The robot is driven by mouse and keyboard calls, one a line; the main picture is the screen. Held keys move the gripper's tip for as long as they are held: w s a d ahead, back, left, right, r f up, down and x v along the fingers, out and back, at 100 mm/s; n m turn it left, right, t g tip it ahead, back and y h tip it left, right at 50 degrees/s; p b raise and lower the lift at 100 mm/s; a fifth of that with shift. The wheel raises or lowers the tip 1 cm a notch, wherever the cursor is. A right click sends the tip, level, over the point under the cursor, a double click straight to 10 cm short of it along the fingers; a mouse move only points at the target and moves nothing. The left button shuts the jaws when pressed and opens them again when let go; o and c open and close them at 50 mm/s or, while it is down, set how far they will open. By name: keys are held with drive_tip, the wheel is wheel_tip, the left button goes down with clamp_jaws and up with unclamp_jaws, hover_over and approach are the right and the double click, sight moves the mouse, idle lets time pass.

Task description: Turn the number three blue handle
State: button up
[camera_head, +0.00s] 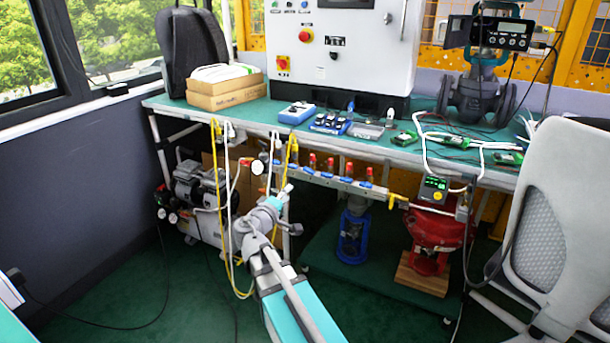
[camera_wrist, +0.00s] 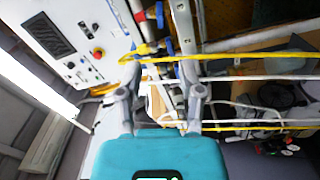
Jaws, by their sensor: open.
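A metal manifold bar (camera_head: 337,182) runs below the workbench's front edge, with several red-topped fittings and small blue handles (camera_head: 347,179) along it. I cannot make out numbers on the handles. My gripper (camera_head: 284,190) is near the manifold's left end, beside the hanging yellow hoses; its tips are hard to make out there. In the wrist view my gripper (camera_wrist: 160,66) is open, with its two grey fingers apart. A blue handle (camera_wrist: 168,45) and another blue handle (camera_wrist: 160,15) show between or beyond the fingertips. I cannot tell whether a finger touches either one.
Yellow hoses (camera_head: 219,190) and white hoses hang beside my gripper, and yellow hoses (camera_wrist: 245,57) cross the wrist view. A pressure gauge (camera_head: 258,167) sits left of the manifold. A red actuator (camera_head: 437,238) stands right, and a grey chair (camera_head: 565,215) blocks the far right.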

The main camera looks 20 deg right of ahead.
sight(308, 172)
drive_tip(key=shift+d, duration=0.1)
idle(0.3)
drive_tip(key=x, duration=1.3)
drive_tip(key=shift+w+d, duration=0.2)
drive_tip(key=shift+w, duration=0.05)
clamp_jaws()
drive_tip(key=shift+a, duration=0.25)
drive_tip(key=shift+d, duration=0.15)
